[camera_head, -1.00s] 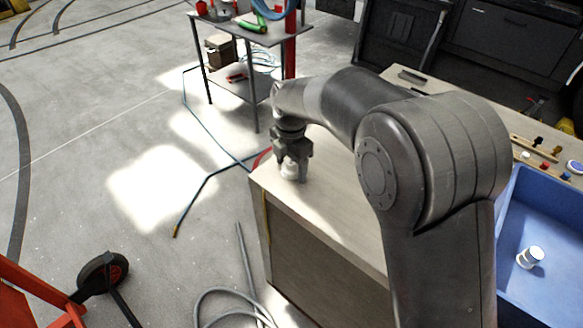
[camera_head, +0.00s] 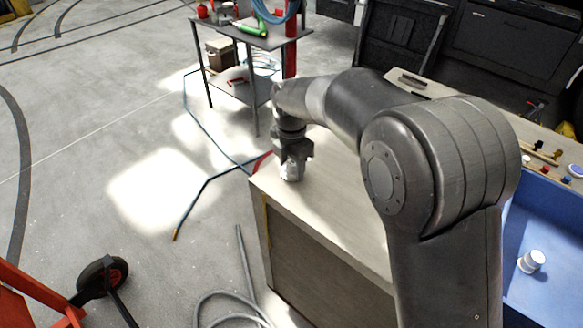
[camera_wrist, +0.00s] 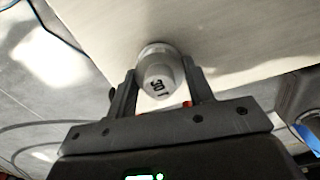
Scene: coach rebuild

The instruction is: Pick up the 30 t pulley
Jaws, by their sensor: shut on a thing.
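The 30 t pulley (camera_wrist: 159,75) is a pale round piece with dark "30 T" lettering, seen in the wrist view between my two fingers. My gripper (camera_wrist: 160,92) is shut on it, one finger on each side. In the head view my gripper (camera_head: 292,168) points down near the far left corner of the wooden bench (camera_head: 325,215). The pulley (camera_head: 291,176) shows there as a small white patch at the fingertips, low at the bench top. I cannot tell whether it touches the surface.
A blue bin (camera_head: 545,215) at the right holds a white cylindrical part (camera_head: 531,261). Small parts lie on a wooden strip (camera_head: 540,153) behind it. A metal side table (camera_head: 245,40) with tools stands beyond the bench. Hoses lie on the floor.

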